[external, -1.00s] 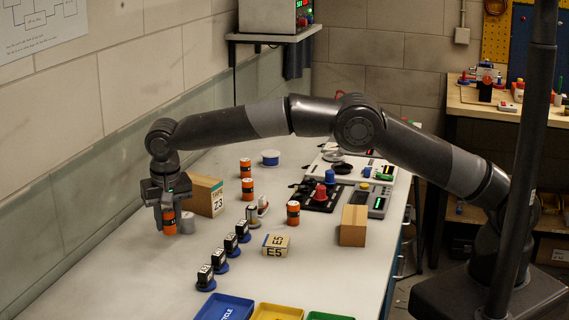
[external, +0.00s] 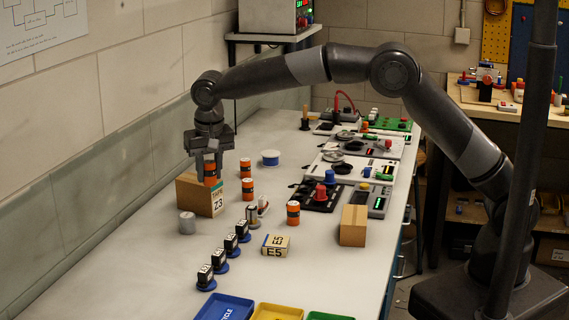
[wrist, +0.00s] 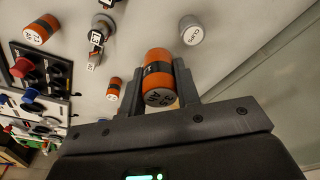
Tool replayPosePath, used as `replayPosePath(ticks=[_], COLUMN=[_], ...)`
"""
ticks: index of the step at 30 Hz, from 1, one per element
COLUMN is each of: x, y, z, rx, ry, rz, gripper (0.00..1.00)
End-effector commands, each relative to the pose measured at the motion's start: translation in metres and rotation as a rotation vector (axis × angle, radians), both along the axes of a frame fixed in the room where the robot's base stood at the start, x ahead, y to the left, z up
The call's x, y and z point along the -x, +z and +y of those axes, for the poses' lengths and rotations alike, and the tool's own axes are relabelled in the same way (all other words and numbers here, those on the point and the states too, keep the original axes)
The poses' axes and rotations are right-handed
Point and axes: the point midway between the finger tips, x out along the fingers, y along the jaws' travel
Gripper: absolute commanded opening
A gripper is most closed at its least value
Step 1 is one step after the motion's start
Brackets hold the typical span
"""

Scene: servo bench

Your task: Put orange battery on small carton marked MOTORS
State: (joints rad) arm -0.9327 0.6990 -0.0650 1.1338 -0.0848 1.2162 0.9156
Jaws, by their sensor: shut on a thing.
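My gripper (external: 209,160) is shut on an orange battery (external: 211,175) with a dark band. The battery is upright at the carton marked TAPE Z3 (external: 190,196), overlapping its top in the external view. I cannot tell whether it touches that carton. The wrist view shows the battery (wrist: 157,68) between the two fingers. A plain-looking brown carton (external: 353,226) stands at the right edge. I can read MOTORS on none of them.
More orange batteries stand at the back (external: 245,168), behind the black holders (external: 247,190) and at centre (external: 293,213). A grey cylinder (external: 187,223) stands left. Blue (external: 224,308) and yellow (external: 277,312) trays lie in front. The front left bench is clear.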

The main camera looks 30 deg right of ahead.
Motion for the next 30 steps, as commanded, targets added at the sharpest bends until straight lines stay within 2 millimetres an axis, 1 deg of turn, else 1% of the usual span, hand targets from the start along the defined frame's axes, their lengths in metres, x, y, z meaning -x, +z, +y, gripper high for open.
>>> replayPosePath(ticks=[1, 5, 6, 11, 12, 14, 15, 17, 21, 26, 30], x=[-0.001, -0.001, 0.000, 0.007, 0.010, 0.015, 0.019, 0.025, 0.042, 0.067, 0.092], y=[0.011, 0.029, 0.034, 0.051, 0.055, 0.060, 0.062, 0.067, 0.072, 0.073, 0.071], z=[-0.016, -0.057, -0.070, -0.122, -0.135, -0.154, -0.167, -0.186, -0.230, -0.279, -0.320], rx=[-0.001, 0.002, 0.003, 0.007, 0.007, 0.008, 0.009, 0.008, 0.008, 0.007, 0.005], ry=[-0.004, -0.005, -0.007, -0.009, -0.009, -0.009, -0.010, -0.010, -0.010, -0.009, -0.008], rz=[-0.003, -0.006, -0.006, -0.008, -0.008, -0.007, -0.007, -0.008, -0.007, -0.005, -0.003], gripper=[0.04, 0.04, 0.04, 0.04, 0.04, 0.04, 0.04, 0.04, 0.04, 0.04, 0.04])
